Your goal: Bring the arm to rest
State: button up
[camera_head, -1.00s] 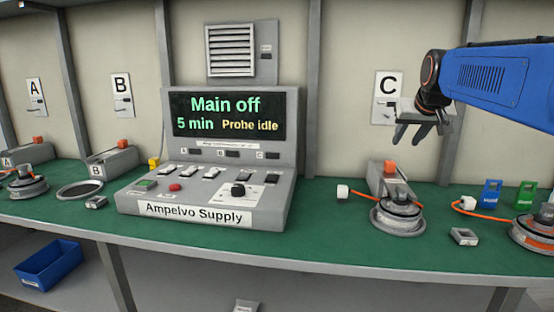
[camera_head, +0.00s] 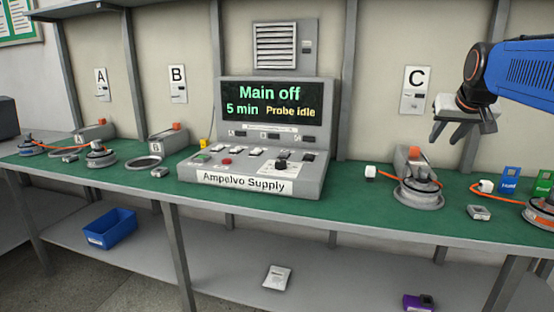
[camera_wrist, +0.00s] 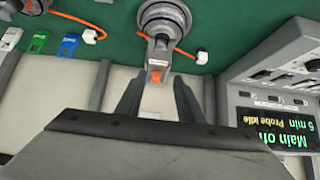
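My gripper (camera_head: 458,133) hangs in the air above the right part of the green bench, in front of the wall and to the right of wall panel C (camera_head: 416,90). Its two fingers are apart with nothing between them. They also show spread in the wrist view (camera_wrist: 157,82). My blue arm (camera_head: 525,72) reaches in from the right edge. A round hub motor (camera_head: 418,196) stands on the bench below and to the left of the gripper. The hub motor also shows at the top of the wrist view (camera_wrist: 163,20), beyond the fingertips.
The Ampelvo Supply console (camera_head: 262,160) stands mid-bench, reading "Main off, 5 min, Probe idle". Another motor stands at the right edge (camera_head: 540,215), near blue (camera_head: 510,180) and green (camera_head: 543,184) tags. A blue bin (camera_head: 110,230) sits on the lower shelf. A metal ring (camera_head: 143,163) lies left of the console.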

jog(key=s+a+f+n+g, duration=0.1)
jog(key=s+a+f, duration=0.4)
jog(key=s+f, duration=0.4)
jog(key=s+a+f+n+g+y, duration=0.1)
jog(key=s+a+f, duration=0.4)
jog(key=s+f, duration=0.5)
jog(key=s+a+f+n+g+y, duration=0.1)
jog(key=s+a+f, duration=0.5)
jog(key=s+f, duration=0.4)
jog(key=shift+s+g, duration=0.4)
jog(key=shift+s, duration=0.45)
